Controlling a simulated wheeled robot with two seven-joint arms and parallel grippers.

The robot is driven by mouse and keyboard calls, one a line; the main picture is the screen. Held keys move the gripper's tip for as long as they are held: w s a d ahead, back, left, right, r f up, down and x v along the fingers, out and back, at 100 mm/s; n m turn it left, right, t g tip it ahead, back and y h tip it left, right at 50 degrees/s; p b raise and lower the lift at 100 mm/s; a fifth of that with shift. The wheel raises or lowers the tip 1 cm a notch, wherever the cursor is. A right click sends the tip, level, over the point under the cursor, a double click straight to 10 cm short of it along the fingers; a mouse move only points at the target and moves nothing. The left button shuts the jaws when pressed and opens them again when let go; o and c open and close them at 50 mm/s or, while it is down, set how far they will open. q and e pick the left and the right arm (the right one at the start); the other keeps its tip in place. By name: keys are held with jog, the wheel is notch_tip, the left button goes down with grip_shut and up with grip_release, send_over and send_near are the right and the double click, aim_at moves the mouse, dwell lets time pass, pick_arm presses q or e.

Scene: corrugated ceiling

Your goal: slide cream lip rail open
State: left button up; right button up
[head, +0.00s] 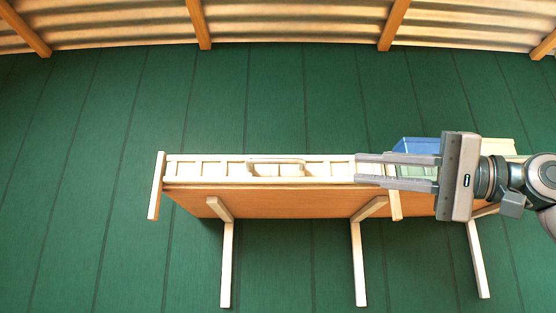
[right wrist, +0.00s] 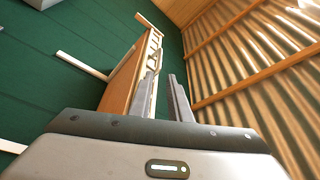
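The cream lip rail (head: 225,168) runs along the front of a wooden shelf or bench and has several shallow panels. A beige bar handle (head: 276,162) sits near its middle. My right gripper (head: 357,169) comes in from the right, with its fingers apart and pointing left along the rail. Its fingertips overlap the rail's right end in the head view, well right of the handle, and nothing shows between them. In the right wrist view the rail (right wrist: 152,50) extends ahead of the open fingers (right wrist: 162,85). I cannot tell whether they touch it. My left gripper is out of view.
A blue box (head: 416,145) and a pale green surface (head: 415,171) are partly hidden behind my right gripper. A cream end post (head: 156,186) stands at the left. Cream legs (head: 227,265) hang below the orange-brown board (head: 280,198). Green wall surrounds it.

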aim_at(285, 161)
jog(key=p+x, duration=0.6)
jog(key=x, duration=0.9)
jog(key=shift+a+r, duration=0.25)
jog(key=shift+a, duration=0.05)
jog(key=shift+w+a, duration=0.25)
jog(key=shift+a, duration=0.3)
grip_shut()
